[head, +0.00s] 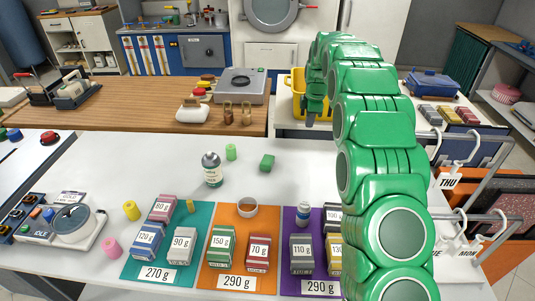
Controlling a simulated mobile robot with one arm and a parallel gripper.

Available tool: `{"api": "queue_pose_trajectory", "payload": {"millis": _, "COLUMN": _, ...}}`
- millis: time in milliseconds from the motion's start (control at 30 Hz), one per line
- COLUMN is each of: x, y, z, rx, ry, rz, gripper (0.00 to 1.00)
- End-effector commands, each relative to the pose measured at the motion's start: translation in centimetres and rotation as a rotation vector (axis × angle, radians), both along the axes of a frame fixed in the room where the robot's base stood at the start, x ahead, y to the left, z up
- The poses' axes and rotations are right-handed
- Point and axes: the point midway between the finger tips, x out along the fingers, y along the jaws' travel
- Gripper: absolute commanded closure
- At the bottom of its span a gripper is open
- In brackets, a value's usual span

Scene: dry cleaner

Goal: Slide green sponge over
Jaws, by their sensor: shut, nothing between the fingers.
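A small green block (267,162), which looks like the green sponge, lies on the white table (300,180) behind the orange mat. It stands alone, with nothing touching it. My gripper (310,121) hangs at the far end of my green arm, in front of a yellow bin. It is shut and empty, up and to the right of the green block and apart from it. Its fingertips are small and dark in this view.
A green cylinder (231,152) and a labelled bottle (212,169) stand left of the block. Nearer are teal (137,258), orange (247,222) and purple mats (291,214) with weighted boxes. The yellow bin (298,82) stands behind. White tabletop right of the block is clear.

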Motion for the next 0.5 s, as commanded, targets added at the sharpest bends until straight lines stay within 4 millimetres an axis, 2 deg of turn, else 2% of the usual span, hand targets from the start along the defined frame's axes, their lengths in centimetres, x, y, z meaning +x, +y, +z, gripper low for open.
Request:
{"api": "queue_pose_trajectory", "payload": {"millis": 100, "x": -1.3, "y": 1.0, "z": 0.0, "rx": 0.038, "ry": 0.054, "rz": -0.015, "gripper": 1.00}}
{"api": "queue_pose_trajectory", "payload": {"millis": 433, "x": -3.9, "y": 3.0, "z": 0.1, "rx": 0.115, "ry": 0.159, "rz": -0.035, "gripper": 1.00}}
{"api": "queue_pose_trajectory", "payload": {"millis": 500, "x": -4.0, "y": 3.0, "z": -1.0, "rx": 0.114, "ry": 0.162, "rz": -0.035, "gripper": 1.00}}
